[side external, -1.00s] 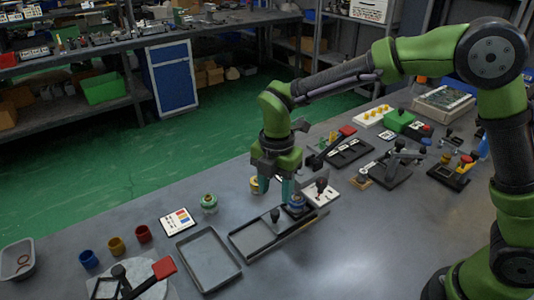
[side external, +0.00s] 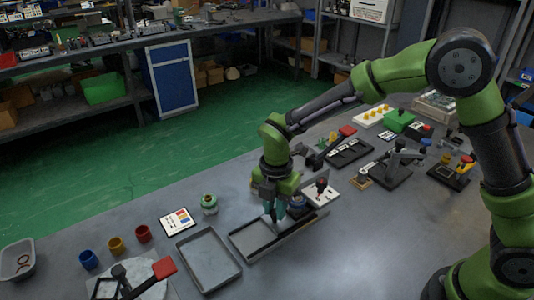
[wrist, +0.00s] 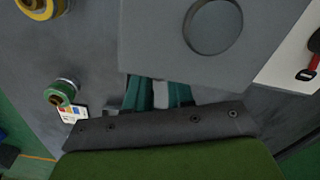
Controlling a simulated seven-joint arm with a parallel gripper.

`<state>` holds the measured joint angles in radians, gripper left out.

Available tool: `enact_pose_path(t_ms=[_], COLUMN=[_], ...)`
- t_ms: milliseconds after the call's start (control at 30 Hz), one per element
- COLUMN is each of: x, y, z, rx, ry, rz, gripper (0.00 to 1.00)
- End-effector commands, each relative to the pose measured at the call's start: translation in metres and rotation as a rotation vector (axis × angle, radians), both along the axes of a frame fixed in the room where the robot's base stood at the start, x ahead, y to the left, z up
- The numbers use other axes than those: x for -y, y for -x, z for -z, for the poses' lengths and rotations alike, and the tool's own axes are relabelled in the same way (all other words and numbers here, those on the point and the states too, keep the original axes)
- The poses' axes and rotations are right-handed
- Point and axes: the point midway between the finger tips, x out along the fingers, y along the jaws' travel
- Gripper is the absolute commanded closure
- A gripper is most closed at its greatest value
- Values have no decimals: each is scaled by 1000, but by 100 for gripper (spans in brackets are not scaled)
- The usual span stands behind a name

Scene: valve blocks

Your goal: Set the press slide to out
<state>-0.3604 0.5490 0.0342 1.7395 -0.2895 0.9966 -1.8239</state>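The press (side external: 288,232) is a long dark tray-like track with a raised right end, near the middle of the table in the side view. A blue-and-black round part (side external: 298,203) sits at its right end. My gripper (side external: 275,219) is lowered over the track, its teal fingers close together where the slide's dark knob stood. The knob is hidden by the fingers, which appear shut on it. In the wrist view the fingers (wrist: 159,92) show a narrow gap, and a grey plate with a round disc (wrist: 214,26) fills the top.
An empty grey tray (side external: 238,270) lies left of the press. A green-and-white round part (side external: 209,204) and a colour card (side external: 178,220) stand behind it. A white plate with a red knob (side external: 322,192) is close on the right. The table in front is clear.

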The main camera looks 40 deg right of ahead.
Motion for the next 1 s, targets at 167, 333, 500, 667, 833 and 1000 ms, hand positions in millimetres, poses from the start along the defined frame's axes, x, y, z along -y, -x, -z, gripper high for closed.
enact_pose_path(t_ms=[167, 333, 500, 667, 833, 1000], x=[0, -1, -27, -66, -88, -93], y=[0, 0, -1, -1, -1, 0], z=[0, 0, 0, 0, 0, -1], rx=[0, 0, 1, 1, 1, 3], ry=[0, 0, -1, -2, -2, -4], rz=[0, 0, -7, -6, -3, -2], gripper=[100, 100, 100, 100, 100, 100])
